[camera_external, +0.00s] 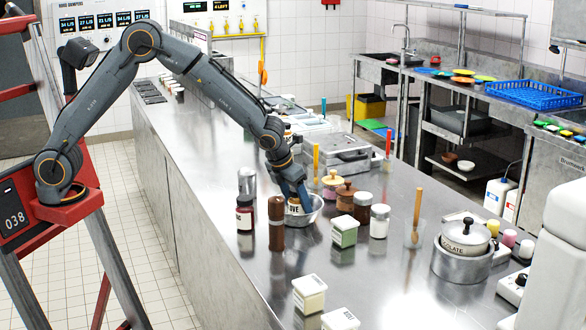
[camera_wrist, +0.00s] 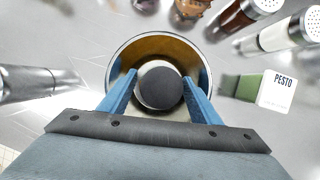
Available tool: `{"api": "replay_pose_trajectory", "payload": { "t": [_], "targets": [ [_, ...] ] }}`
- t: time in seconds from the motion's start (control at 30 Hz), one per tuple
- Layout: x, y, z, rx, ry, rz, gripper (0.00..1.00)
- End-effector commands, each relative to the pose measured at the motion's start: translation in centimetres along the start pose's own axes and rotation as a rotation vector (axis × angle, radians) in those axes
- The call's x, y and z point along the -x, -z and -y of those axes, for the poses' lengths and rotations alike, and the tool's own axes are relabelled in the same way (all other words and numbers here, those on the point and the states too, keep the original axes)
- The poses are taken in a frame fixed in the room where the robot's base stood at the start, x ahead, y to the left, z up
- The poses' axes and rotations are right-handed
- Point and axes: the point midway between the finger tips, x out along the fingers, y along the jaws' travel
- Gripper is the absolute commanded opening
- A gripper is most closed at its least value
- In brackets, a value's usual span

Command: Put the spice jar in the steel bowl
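The spice jar (camera_external: 293,208), pale with a label partly reading "OVE", is upright inside the rim of the steel bowl (camera_external: 312,217). In the wrist view its dark round lid (camera_wrist: 160,88) shows within the bowl's circle (camera_wrist: 119,63), near the middle. My gripper (camera_external: 294,192) points down over the bowl. Its blue fingers (camera_wrist: 160,85) stand on both sides of the jar and appear to touch it. The jar's base is hidden, so I cannot tell whether it rests on the bowl's floor.
A brown pepper mill (camera_external: 276,224) and a dark jar (camera_external: 245,213) stand left of the bowl. A green-and-white pesto box (camera_external: 344,231) and shakers (camera_external: 379,221) stand close on the right. A lidded pot (camera_external: 465,237) is farther right.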

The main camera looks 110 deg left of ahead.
Motion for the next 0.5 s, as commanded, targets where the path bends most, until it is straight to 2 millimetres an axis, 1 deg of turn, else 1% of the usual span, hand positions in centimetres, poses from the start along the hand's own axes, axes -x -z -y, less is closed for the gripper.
{"api": "replay_pose_trajectory", "payload": {
  "t": [0.33,0.43,0.5],
  "targets": [
    [0.1,-0.1,0.0,0.000,0.000,0.000,0.63],
    [0.7,-0.2,0.0,0.001,0.000,0.001,0.63],
    [1.6,-0.2,0.1,0.001,0.001,0.002,0.63]
  ]
}}
